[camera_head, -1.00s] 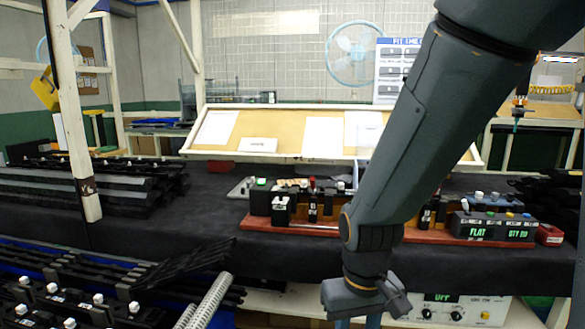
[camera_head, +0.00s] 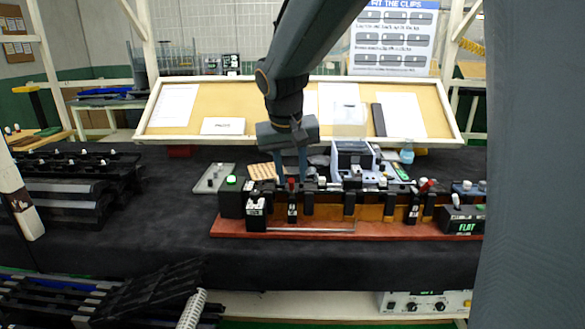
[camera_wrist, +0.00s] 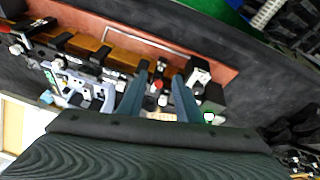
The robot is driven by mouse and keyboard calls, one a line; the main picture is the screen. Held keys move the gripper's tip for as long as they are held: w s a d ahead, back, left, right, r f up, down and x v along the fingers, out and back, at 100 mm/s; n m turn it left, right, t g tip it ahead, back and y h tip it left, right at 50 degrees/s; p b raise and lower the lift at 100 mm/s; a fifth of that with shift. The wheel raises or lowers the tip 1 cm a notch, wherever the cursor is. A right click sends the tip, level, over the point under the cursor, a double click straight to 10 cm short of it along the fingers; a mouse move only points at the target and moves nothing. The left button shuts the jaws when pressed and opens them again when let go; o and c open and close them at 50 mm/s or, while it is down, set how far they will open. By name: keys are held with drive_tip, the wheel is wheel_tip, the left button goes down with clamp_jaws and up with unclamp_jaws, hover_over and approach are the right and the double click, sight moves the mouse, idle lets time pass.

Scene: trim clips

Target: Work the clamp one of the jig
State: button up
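The jig (camera_head: 330,229) is a reddish-brown base with an orange-brown rail and a row of black clamp blocks. A red-topped black clamp (camera_head: 292,203) stands near its left end; I cannot read a number on it. My gripper (camera_head: 290,165) points down just behind and above this clamp in the head view. In the wrist view, my gripper (camera_wrist: 160,76) is open, its two blue-grey fingers apart. The red knob (camera_wrist: 158,85) shows between the fingers, and no contact is clear. Another red-topped clamp (camera_head: 424,187) stands farther right.
A black box with a green button (camera_head: 231,182) stands at the jig's left end. A "FLAT" display box (camera_head: 466,220) is at the right. A tan ribbed block (camera_head: 262,171), a grey device (camera_head: 355,158) and a blue flask (camera_head: 407,154) lie behind. Dark cloth (camera_head: 150,225) left of the jig is clear.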

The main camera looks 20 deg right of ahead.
sight(291, 185)
drive_tip(key=shift+t, duration=0.3)
drive_tip(key=w+f+p, duration=0.1)
drive_tip(key=w+f, duration=0.1)
drive_tip(key=w+d+f+p, duration=0.1)
drive_tip(key=w+f, duration=0.1)
drive_tip(key=shift+w+d+f, duration=0.1)
drive_tip(key=shift+w+f, duration=0.05)
drive_tip(key=shift+f, duration=0.25)
drive_tip(key=shift+c, duration=0.5)
clamp_jaws()
